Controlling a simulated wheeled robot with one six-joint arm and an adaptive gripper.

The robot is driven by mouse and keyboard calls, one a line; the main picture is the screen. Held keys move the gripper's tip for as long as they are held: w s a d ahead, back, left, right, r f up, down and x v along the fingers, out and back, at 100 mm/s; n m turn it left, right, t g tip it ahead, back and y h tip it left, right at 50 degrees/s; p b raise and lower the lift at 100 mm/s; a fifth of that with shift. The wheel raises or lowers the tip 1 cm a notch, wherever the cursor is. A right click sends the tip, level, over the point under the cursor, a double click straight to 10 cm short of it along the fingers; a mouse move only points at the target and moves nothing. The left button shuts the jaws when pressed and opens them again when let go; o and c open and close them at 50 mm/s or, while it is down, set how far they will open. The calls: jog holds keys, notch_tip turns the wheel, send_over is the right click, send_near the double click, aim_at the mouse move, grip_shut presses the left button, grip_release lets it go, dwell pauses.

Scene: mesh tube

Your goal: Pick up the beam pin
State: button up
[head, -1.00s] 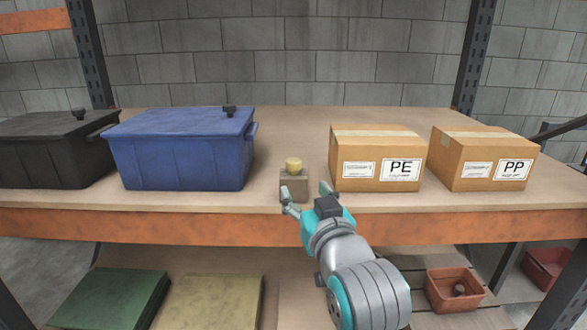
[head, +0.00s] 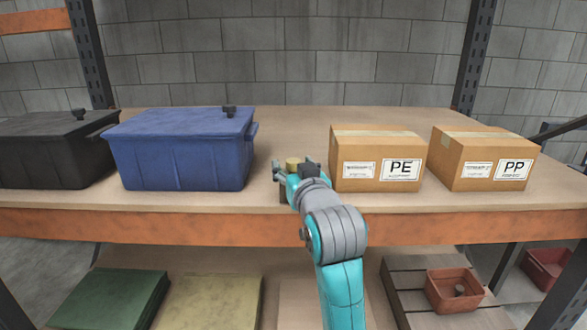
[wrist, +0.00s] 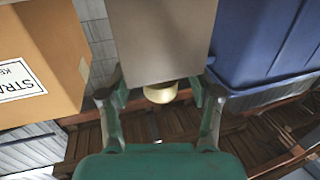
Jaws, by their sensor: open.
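The beam pin appears to be the pale yellow round piece (head: 292,162) on a small grey-brown block (head: 283,194) at the shelf's front. My gripper (head: 293,172) is open in front of it, with a finger on each side in the picture. In the wrist view, the scene is upside down, and the yellow piece (wrist: 160,93) sticks out from the block (wrist: 160,40). It lies between the open fingers of my gripper (wrist: 161,90), with a gap on both sides. My gripper and arm hide most of the block in the head view.
A blue lidded bin (head: 182,155) stands left of the block, with a black bin (head: 50,155) beyond it. The PE carton (head: 375,160) stands close on the right, then the PP carton (head: 485,160). The shelf (head: 270,125) behind the block is bare.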

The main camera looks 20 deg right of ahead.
grip_shut()
jog(key=shift+r, duration=0.15)
